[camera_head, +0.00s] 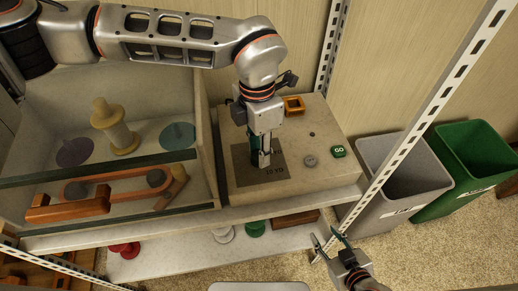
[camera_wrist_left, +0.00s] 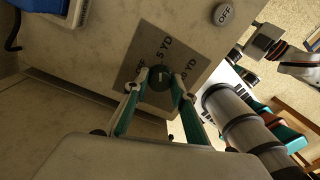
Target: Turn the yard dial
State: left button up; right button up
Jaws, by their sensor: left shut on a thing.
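The yard dial (camera_wrist_left: 160,77) is a dark green round knob with a small pale mark. It sits on a grey label plate (camera_wrist_left: 146,53) printed with OFF and yard marks. My left gripper (camera_head: 262,163) points down at this plate on the beige machine box, and its fingers (camera_wrist_left: 153,93) are closed around the dial's sides. In the head view the gripper mostly hides the dial. The direction of the pale mark is too small to read surely. My right gripper (camera_head: 325,236) is open and empty, low in front of the shelf.
A green GO button (camera_head: 338,151), a grey OFF button (camera_head: 310,160) and an orange square frame (camera_head: 294,105) are on the box. A glass-fronted case with spools stands left. Grey (camera_head: 398,160) and green bins (camera_head: 468,150) stand right, beyond a slotted post (camera_head: 430,108).

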pick_arm(q)
jog(key=shift+r+m, duration=0.1)
jog(key=shift+m, duration=0.5)
jog(key=o, duration=1.1)
jog(key=r, duration=1.2)
jog(key=shift+w, duration=0.25)
jog(key=shift+f, duration=0.1)
